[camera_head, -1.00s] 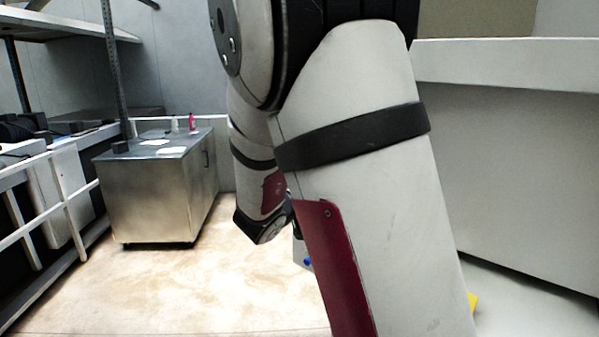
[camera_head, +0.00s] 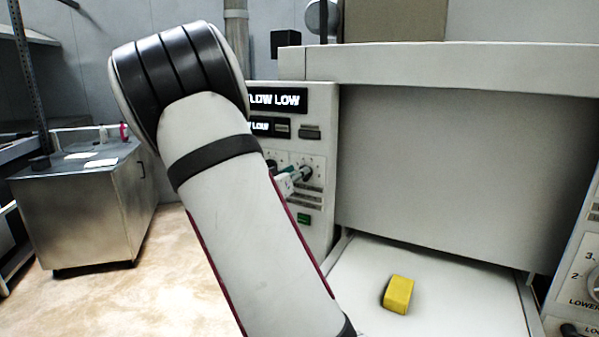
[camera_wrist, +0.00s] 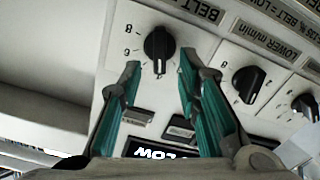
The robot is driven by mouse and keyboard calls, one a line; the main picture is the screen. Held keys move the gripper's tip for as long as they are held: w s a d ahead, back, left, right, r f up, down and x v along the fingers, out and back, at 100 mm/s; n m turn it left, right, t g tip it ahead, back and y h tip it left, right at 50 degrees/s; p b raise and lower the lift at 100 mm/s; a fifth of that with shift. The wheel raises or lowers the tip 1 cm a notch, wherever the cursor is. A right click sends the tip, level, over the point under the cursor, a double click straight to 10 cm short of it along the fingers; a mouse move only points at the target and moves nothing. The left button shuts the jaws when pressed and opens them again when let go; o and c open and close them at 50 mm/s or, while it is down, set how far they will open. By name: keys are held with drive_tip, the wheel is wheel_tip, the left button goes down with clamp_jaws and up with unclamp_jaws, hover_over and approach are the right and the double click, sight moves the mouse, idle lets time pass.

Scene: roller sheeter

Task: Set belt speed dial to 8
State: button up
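The belt speed dial (camera_wrist: 159,43) is a round black knob on a white panel, under upside-down "BELT" lettering in the wrist view. Numbers show beside it, one looking like an 8, but I cannot surely read its setting. My gripper (camera_wrist: 160,61) has two teal fingers, open, with the tips on either side of the knob's near edge. Nothing is clearly between them, and I cannot tell whether they touch the knob. In the head view my gripper (camera_head: 291,180) is at the control panel (camera_head: 318,208), partly behind my arm, which hides much of the panel.
A second black dial (camera_wrist: 248,83), labelled "LOWER", sits right of the belt dial in the wrist view, with another beyond. A yellow block (camera_head: 398,294) lies on the white machine bed (camera_head: 455,285). A metal cabinet (camera_head: 85,215) stands left, with open floor before it.

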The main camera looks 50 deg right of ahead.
drive_tip(key=shift+x, duration=0.85)
drive_tip(key=shift+c, duration=0.2)
clamp_jaws()
